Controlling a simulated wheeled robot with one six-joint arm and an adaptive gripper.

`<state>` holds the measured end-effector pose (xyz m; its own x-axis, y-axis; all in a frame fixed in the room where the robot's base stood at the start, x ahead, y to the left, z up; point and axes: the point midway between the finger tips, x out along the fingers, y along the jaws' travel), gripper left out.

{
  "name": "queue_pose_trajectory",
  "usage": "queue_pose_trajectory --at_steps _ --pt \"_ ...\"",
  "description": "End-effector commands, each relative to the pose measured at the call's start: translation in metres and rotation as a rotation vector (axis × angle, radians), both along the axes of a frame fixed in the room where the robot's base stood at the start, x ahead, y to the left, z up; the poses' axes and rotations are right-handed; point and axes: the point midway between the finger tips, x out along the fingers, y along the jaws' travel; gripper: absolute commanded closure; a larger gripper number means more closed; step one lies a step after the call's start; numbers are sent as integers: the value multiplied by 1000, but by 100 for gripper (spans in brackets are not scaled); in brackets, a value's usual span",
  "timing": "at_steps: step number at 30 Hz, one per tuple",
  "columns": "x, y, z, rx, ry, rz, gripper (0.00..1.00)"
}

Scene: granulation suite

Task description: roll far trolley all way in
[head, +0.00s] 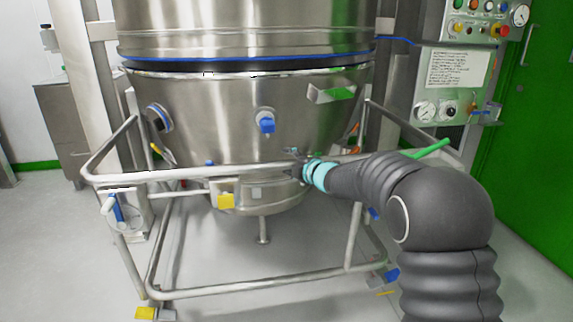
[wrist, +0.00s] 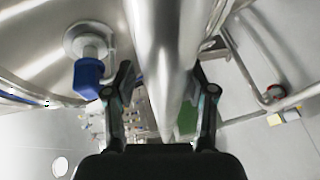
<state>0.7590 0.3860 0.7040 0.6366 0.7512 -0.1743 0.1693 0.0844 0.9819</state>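The trolley (head: 245,287) is a steel tube frame carrying a conical steel product bowl (head: 215,105), in the middle of the head view. Its push rail (head: 200,173) crosses the front. The bowl sits under a large steel cylinder (head: 245,25), with a blue ring between them. My gripper (head: 300,165) is at the right part of the push rail. In the wrist view, the rail (wrist: 168,55) runs between the two fingers of my gripper (wrist: 160,85). The fingers look spread, with a gap beside the rail on the left; contact is hard to tell.
A control panel (head: 455,85) with gauges and a green door (head: 535,130) stand at the right. A steel cabinet (head: 60,125) stands at the left rear. Steel columns (head: 85,75) flank the bowl. The grey floor (head: 50,250) is clear at the front left.

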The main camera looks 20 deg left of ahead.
Motion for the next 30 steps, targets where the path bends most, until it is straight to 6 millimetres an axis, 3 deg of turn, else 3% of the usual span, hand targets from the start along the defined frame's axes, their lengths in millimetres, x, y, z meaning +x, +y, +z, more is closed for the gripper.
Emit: queue_pose_trajectory --at_steps 11,30 --pt "-5 -5 -2 -3 4 0 42" --pt "-71 -83 18 -2 2 0 42"
